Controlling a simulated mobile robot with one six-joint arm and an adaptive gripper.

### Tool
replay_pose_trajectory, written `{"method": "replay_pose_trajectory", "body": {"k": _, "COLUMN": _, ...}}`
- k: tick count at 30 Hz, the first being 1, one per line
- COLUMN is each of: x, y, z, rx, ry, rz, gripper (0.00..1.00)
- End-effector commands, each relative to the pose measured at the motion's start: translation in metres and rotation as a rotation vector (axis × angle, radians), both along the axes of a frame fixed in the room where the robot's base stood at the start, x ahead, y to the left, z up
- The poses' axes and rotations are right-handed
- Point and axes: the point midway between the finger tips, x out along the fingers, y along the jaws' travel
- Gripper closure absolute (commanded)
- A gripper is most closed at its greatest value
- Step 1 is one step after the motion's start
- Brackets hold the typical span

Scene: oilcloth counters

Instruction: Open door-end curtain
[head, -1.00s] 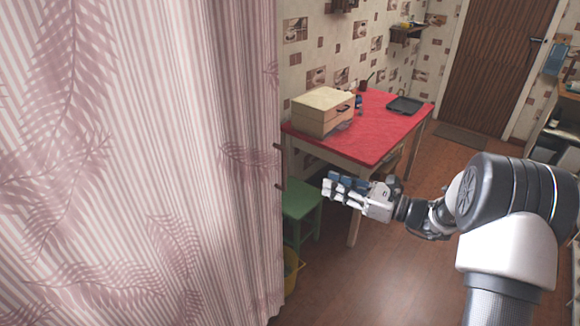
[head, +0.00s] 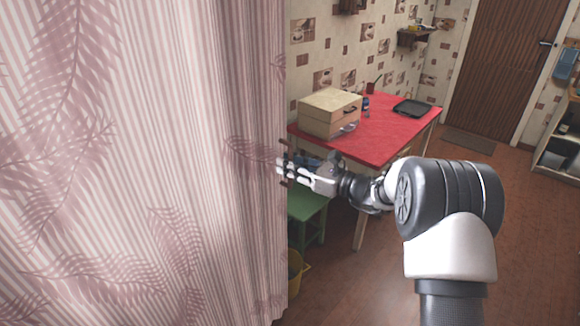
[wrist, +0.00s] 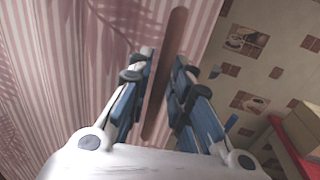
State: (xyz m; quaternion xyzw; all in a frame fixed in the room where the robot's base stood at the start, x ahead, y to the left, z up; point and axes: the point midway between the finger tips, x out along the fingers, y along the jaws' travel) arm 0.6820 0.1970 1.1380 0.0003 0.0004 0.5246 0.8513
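The curtain (head: 140,160) is pink and white striped with darker leaf prints. It hangs across the left half of the head view and fills the left of the wrist view (wrist: 80,60). A long brown bar (wrist: 174,40) runs along its right edge in the wrist view. My gripper (head: 284,166) is at that edge in the head view. In the wrist view my gripper (wrist: 165,60) has its two blue and grey fingers apart, with the bar showing in the gap between them. I cannot tell whether either finger touches the bar.
A red-topped table (head: 380,140) stands behind my gripper, with a beige box (head: 330,112) and a dark tray (head: 412,108) on it. A green stool (head: 308,208) and a yellow bucket (head: 295,270) are below, near the curtain.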

Motion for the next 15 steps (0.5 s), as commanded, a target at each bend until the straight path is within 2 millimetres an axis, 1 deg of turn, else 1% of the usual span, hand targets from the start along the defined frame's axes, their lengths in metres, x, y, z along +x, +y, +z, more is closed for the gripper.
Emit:
{"method": "replay_pose_trajectory", "body": {"k": 5, "x": 0.0, "y": -0.0001, "z": 0.0001, "rx": 0.0, "ry": 0.0, "rz": 0.0, "gripper": 0.81}}
{"method": "replay_pose_trajectory", "body": {"k": 13, "x": 0.0, "y": -0.0003, "z": 0.0, "rx": 0.0, "ry": 0.0, "rz": 0.0, "gripper": 0.99}}
{"method": "replay_pose_trajectory", "body": {"k": 15, "x": -0.0002, "y": -0.0004, "z": 0.0, "rx": 0.0, "ry": 0.0, "rz": 0.0, "gripper": 1.0}}
